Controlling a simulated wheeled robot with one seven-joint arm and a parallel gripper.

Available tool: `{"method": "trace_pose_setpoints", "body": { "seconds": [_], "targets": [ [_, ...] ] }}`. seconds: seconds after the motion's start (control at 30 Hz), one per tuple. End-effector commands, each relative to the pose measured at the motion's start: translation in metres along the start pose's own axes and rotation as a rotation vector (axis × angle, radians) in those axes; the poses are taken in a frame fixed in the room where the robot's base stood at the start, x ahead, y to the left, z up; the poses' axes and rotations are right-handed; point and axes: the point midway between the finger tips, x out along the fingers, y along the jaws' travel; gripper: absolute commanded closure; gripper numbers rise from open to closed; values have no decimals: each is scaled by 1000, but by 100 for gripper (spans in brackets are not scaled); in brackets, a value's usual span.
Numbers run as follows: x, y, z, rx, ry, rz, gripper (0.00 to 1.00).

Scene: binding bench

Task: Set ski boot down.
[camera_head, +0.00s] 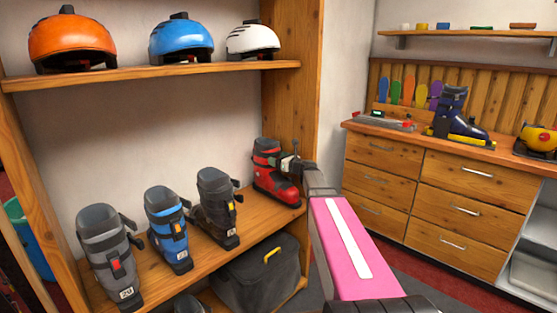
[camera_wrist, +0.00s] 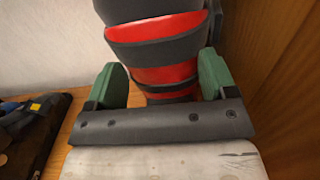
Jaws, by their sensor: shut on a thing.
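The ski boot (camera_head: 273,172) is red and black. It stands upright at the right end of the lower shelf board (camera_head: 201,246) in the head view, and its sole appears to be at the board. In the wrist view the red and black boot (camera_wrist: 155,50) fills the upper middle. My gripper (camera_head: 293,163) reaches the boot from the right. In the wrist view its green finger pads (camera_wrist: 163,82) sit on both sides of the boot, shut on it. The front of the boot's sole is small in the head view, so I cannot tell exact contact.
A black boot (camera_head: 217,208), a blue boot (camera_head: 168,228) and a grey boot (camera_head: 110,255) stand left on the same board. A wooden side panel (camera_head: 291,90) rises close on the right. Helmets (camera_head: 182,41) line the shelf above. A dark bag (camera_head: 258,272) sits below.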

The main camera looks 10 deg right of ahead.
Motion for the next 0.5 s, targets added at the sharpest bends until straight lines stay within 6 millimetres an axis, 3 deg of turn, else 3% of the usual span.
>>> {"method": "trace_pose_setpoints", "body": {
  "seconds": [0.23, 0.27, 0.3, 0.5],
  "targets": [
    [0, 0, -2, 2, -3, 1, 100],
    [0, 0, -2, 2, -4, 1, 12],
    [0, 0, -2, 2, -3, 1, 0],
    [0, 0, -4, -1, 1, 0, 0]
  ]
}}
